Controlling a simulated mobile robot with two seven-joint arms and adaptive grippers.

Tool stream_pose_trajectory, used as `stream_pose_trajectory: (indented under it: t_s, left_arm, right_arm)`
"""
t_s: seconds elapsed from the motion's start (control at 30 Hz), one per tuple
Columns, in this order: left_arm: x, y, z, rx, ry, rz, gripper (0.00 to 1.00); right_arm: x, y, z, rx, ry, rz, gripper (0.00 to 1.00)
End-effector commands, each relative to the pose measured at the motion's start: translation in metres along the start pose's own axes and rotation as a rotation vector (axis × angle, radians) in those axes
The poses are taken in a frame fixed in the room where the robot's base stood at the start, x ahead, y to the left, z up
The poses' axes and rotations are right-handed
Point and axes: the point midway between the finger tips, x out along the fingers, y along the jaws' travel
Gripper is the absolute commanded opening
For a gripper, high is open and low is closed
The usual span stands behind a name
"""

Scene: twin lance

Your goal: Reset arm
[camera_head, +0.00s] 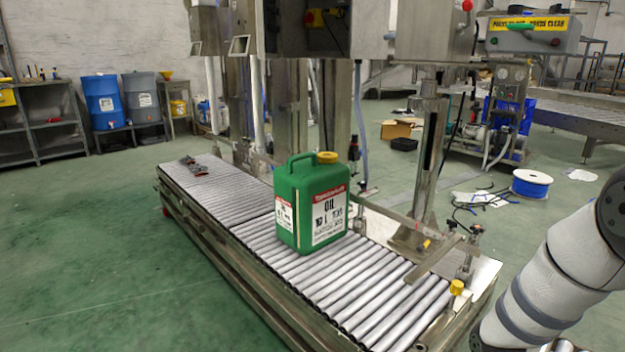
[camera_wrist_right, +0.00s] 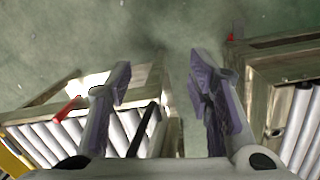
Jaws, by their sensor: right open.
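My right arm (camera_head: 555,275) comes in from the right edge in the head view, beside the near end of the roller conveyor. Its gripper is outside that view. In the right wrist view my right gripper (camera_wrist_right: 160,85) is open, with its two fingers apart and nothing between them. Below the fingers are green floor and parts of roller conveyors. A green oil canister (camera_head: 310,205) with a yellow cap stands upright on the conveyor, apart from my arm. My left gripper does not show.
The roller conveyor (camera_head: 375,290) runs from the near right to the far left, with metal posts behind it. A blue-and-white spool (camera_head: 532,184) and loose cables lie on the floor at right. Blue and grey barrels (camera_head: 104,100) stand at the back left. Green floor at left is clear.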

Motion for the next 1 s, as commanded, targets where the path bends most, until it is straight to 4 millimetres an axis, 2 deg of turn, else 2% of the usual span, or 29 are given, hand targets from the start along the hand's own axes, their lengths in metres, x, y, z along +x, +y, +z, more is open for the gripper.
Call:
stream_pose_trajectory:
  t_s: [0.03,0.07,0.1,0.17,0.2,0.27,0.3,0.37,0.4,0.43,0.5,0.57,0.6,0.7,0.77,0.8,0.9,1.0]
  left_arm:
    - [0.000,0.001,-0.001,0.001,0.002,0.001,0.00]
    - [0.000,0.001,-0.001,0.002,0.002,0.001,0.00]
    - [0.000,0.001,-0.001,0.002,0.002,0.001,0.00]
    - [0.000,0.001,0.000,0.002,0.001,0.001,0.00]
    - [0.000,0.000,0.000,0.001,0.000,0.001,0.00]
    - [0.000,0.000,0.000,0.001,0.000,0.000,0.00]
    - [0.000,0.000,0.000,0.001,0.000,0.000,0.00]
    - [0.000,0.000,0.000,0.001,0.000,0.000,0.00]
    - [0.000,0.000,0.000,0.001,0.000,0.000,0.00]
    - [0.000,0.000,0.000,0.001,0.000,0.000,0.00]
    - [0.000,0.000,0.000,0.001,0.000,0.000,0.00]
    - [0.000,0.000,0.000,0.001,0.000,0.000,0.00]
    - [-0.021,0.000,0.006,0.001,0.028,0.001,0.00]
    - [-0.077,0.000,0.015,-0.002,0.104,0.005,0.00]
    - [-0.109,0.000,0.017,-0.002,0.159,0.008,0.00]
    - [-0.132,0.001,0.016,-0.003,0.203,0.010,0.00]
    - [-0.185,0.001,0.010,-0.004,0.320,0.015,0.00]
    - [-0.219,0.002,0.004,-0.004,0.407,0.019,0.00]
  right_arm:
    - [0.030,0.030,0.018,-0.067,-0.030,0.043,0.47]
    - [0.047,0.048,0.030,-0.115,-0.046,0.061,0.47]
    - [0.068,0.074,0.046,-0.182,-0.071,0.086,0.47]
    - [0.094,0.118,0.072,-0.287,-0.109,0.122,0.47]
    - [0.108,0.150,0.091,-0.361,-0.138,0.147,0.47]
    - [0.123,0.199,0.118,-0.470,-0.183,0.181,0.47]
    - [0.128,0.233,0.136,-0.543,-0.214,0.203,0.47]
    - [0.129,0.281,0.162,-0.651,-0.262,0.232,0.47]
    - [0.125,0.312,0.178,-0.723,-0.296,0.251,0.47]
    - [0.121,0.335,0.190,-0.777,-0.322,0.263,0.47]
    - [0.103,0.384,0.214,-0.902,-0.385,0.291,0.47]
    - [0.082,0.424,0.233,-1.012,-0.446,0.313,0.47]
    - [0.059,0.421,0.231,-1.041,-0.418,0.290,0.47]
    - [0.009,0.399,0.222,-1.040,-0.340,0.242,0.47]
    - [-0.020,0.386,0.216,-1.042,-0.292,0.211,0.47]
    - [-0.040,0.375,0.211,-1.045,-0.254,0.186,0.47]
    - [-0.083,0.347,0.198,-1.049,-0.150,0.120,0.47]
    - [-0.110,0.327,0.189,-1.052,-0.074,0.072,0.47]
